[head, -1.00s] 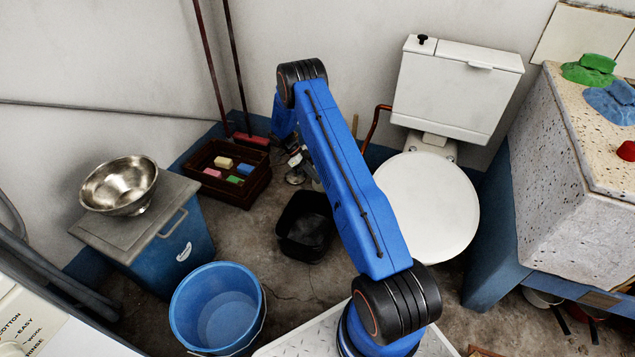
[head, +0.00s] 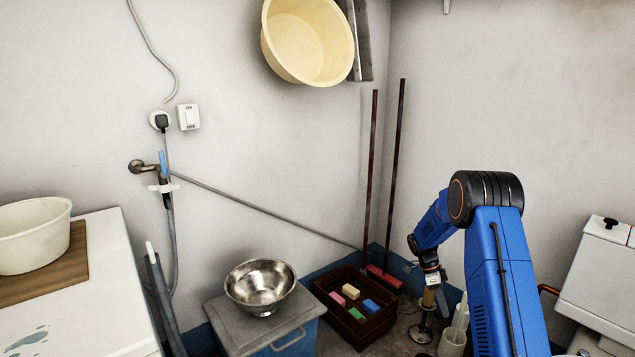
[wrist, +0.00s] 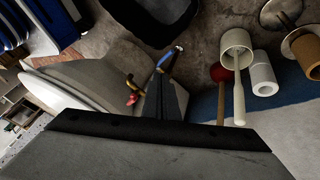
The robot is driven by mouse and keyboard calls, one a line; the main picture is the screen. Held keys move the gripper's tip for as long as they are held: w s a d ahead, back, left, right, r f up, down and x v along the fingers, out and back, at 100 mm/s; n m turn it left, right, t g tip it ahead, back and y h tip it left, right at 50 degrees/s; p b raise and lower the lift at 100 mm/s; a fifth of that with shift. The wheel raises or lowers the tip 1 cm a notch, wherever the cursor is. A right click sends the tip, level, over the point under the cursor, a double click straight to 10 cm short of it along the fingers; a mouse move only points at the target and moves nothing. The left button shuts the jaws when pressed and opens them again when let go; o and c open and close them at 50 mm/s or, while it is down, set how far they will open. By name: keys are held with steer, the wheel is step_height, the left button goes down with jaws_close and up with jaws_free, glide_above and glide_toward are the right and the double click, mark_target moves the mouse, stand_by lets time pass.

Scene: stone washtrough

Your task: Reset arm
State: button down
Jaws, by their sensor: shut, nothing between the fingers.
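My blue arm rises at the right of the head view and bends over at a black-banded joint. Its forearm points down and to the left. My gripper (head: 432,278) hangs at its end above the floor, small in the head view and partly hard to make out against the clutter behind. It is shut, with nothing held. In the wrist view, a broad dark grey part of mine fills the bottom. Beyond it are a red-cupped plunger (wrist: 222,73) and a white brush holder (wrist: 237,42).
A wooden crate (head: 328,280) with coloured blocks stands left of my gripper. A steel bowl (head: 260,283) rests on a lidded blue bin (head: 290,338). The toilet (head: 600,280) is at right. A cream basin (head: 308,40) hangs on the wall. A rod-like stand (head: 422,333) is below my gripper.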

steer(key=s+a+r+n+t+y, duration=0.1)
steer(key=s+a+r+n, duration=0.2)
steer(key=s+r, duration=0.45)
steer(key=s+a+r+n+t, duration=0.25)
steer(key=s+r+n, duration=0.2)
steer(key=r, duration=0.65)
steer(key=s+a+r+n+t+y, duration=0.1)
steer(key=s+a+r+n, duration=0.25)
steer(key=s+r, duration=0.5)
steer(key=s+a+r+n+t, duration=0.1)
steer(key=s+a+n, duration=0.1)
steer(key=s, duration=0.6)
steer(key=s+a+r+n+t+y, duration=0.1)
steer(key=s+a+r+n+t, duration=0.1)
steer(key=s+n, duration=0.3)
steer(key=s+a+r+n+t, duration=0.2)
steer(key=s+a+n, duration=0.1)
steer(key=s, duration=1)
steer(key=shift+a+r+n+y, duration=0.2)
steer(key=shift+a+n+y, duration=0.15)
steer(key=shift+n+y, duration=0.05)
